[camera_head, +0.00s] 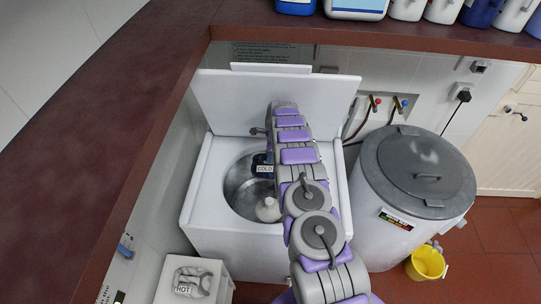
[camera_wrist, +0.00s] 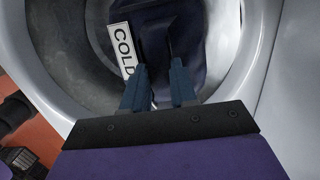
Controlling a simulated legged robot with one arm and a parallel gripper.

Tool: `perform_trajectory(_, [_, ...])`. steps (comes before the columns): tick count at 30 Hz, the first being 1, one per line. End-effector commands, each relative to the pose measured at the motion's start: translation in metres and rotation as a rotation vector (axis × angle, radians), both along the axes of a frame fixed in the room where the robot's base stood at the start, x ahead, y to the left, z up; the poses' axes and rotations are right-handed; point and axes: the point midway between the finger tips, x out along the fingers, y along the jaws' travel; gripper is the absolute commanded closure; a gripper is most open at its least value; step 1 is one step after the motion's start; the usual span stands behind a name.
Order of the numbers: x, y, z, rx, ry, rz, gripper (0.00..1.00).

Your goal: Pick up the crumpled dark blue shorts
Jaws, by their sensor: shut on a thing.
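The crumpled dark blue shorts (camera_wrist: 190,28) lie against the fingertips in the wrist view, inside the washer's drum area. A small dark blue part of the shorts (camera_head: 262,159) shows beside my arm in the head view. A white tag reading COLD (camera_wrist: 123,48) is at their left side. My gripper (camera_wrist: 156,62) is shut on the shorts, with dark cloth between and beyond its two blue-grey fingers. In the head view my arm reaches over the open washer and hides the gripper and most of the shorts.
The white washer (camera_head: 205,205) stands open, its lid (camera_head: 225,98) raised behind my arm. A white agitator (camera_head: 268,210) stands in the drum. A grey lidded drum (camera_head: 400,215) and yellow bucket (camera_head: 428,262) are at right. Left is a white bin (camera_head: 215,270) with a HOT-tagged cloth.

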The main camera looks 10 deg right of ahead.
Motion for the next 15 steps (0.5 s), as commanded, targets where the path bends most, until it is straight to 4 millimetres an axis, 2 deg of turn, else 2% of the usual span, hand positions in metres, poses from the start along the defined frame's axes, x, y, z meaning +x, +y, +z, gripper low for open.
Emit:
perform_trajectory(1, [0.000,0.000,0.007,0.000,-0.001,0.000,1.00])
perform_trajectory(9, [0.000,0.000,0.026,0.000,-0.001,0.000,1.00])
perform_trajectory(15, [0.000,0.000,0.032,0.000,-0.001,0.000,1.00])
